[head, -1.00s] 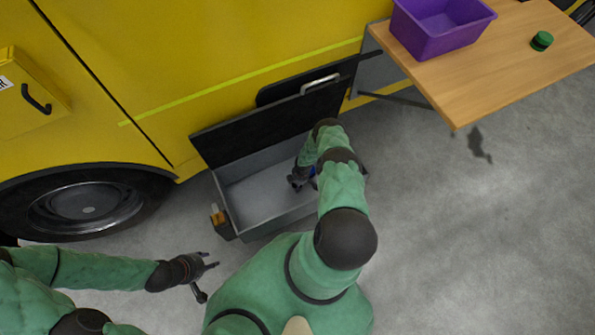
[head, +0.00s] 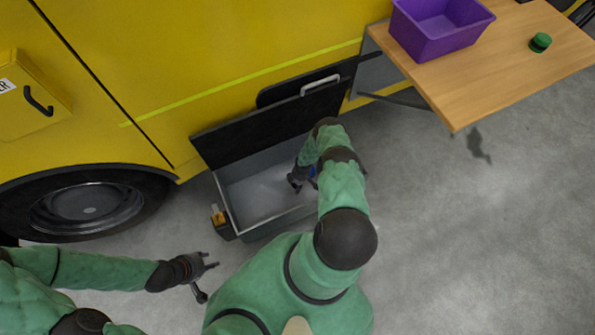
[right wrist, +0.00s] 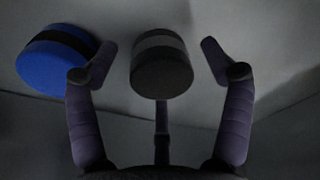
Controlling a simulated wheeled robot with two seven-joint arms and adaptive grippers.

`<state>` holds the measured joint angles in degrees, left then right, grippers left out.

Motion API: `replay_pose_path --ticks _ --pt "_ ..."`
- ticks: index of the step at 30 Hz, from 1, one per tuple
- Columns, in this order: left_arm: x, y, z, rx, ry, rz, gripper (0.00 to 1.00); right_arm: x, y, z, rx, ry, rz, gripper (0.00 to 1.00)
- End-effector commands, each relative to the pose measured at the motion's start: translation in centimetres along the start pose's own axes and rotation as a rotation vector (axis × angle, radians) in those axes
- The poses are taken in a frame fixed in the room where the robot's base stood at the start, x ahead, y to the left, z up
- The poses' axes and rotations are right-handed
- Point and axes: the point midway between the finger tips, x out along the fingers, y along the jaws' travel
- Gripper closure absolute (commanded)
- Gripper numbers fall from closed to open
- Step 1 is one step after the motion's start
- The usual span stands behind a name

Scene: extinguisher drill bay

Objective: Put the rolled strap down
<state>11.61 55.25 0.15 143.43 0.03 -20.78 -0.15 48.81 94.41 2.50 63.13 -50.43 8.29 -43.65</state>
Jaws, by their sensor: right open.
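My right gripper (right wrist: 158,62) is open, with a finger on each side of a dark grey and black roll (right wrist: 162,75). Gaps show between the roll and both fingers. A blue roll with a black band (right wrist: 55,60) lies just left of the left finger in the right wrist view. The dark roll is hard to make out there. My left gripper (head: 207,278) is open and empty above the floor.
The compartment's black lid (head: 265,125) stands raised against the yellow vehicle (head: 200,60). A wooden shelf (head: 490,70) at the upper right holds a purple bin (head: 440,40) and a green roll (head: 540,42). The left part of the compartment is clear.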

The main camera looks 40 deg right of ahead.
Motion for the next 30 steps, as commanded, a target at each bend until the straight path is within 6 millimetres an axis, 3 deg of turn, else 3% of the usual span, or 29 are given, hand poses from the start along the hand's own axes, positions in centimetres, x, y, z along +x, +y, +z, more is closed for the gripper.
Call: replay_pose_path --ticks 3,18,30 --pt "-1.6 0.6 0.0 0.000 0.001 0.000 0.60 -2.2 0.1 0.0 0.002 0.000 0.001 0.19" --pt "-6.3 2.2 0.2 0.000 0.001 0.000 0.60 -9.6 0.0 0.0 0.002 0.000 0.000 0.19" --pt "-7.1 2.5 0.3 0.000 0.000 0.000 0.60 -11.2 0.0 0.0 0.001 0.000 0.001 0.19"
